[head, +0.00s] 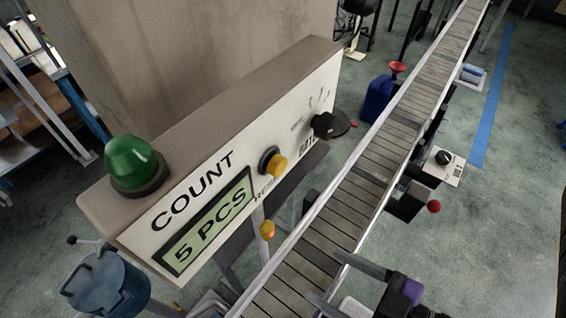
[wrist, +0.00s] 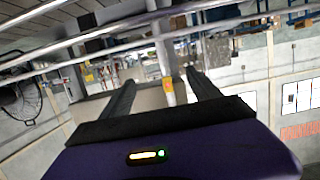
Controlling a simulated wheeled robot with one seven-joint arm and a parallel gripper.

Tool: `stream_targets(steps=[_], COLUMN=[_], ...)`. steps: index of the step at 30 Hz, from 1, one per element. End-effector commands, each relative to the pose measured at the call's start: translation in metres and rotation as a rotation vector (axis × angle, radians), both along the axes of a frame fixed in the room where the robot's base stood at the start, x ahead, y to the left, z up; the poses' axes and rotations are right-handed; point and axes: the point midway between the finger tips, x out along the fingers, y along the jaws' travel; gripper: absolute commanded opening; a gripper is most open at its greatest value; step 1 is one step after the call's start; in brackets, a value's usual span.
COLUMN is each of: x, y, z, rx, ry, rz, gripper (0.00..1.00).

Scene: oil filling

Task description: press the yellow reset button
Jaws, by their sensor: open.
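The yellow reset button (head: 278,166) sits in a dark collar on the white front of the counter box (head: 318,90), right of the display (head: 205,222) reading "5 PCS". Its lettering is partly hidden by the button. My gripper (head: 320,276) is at the bottom of the head view, over the conveyor, below and to the right of the button and clearly apart from it. In the wrist view its two dark fingers (wrist: 160,80) are spread with nothing held between them. I cannot make out the button in the wrist view.
A green dome lamp (head: 132,163) stands on the box; a black knob (head: 323,125) is right of the button. The roller conveyor (head: 375,160) runs diagonally past the box. Right floor is mostly clear.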

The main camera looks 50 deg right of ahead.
Motion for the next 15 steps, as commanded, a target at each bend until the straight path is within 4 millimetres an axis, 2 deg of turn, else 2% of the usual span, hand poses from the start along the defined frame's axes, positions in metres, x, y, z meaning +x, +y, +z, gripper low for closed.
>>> stream_targets(steps=[1, 9, 11, 15], x=[0.0000, 0.0000, 0.0000, 0.0000], y=[0.0000, 0.0000, 0.0000, 0.0000], z=[0.0001, 0.0001, 0.0001, 0.0001], rx=[0.000, 0.000, 0.000, 0.000], ry=[0.000, 0.000, 0.000, 0.000], rz=[0.000, 0.000, 0.000, 0.000], gripper=[0.64, 0.11, 0.00, 0.00])
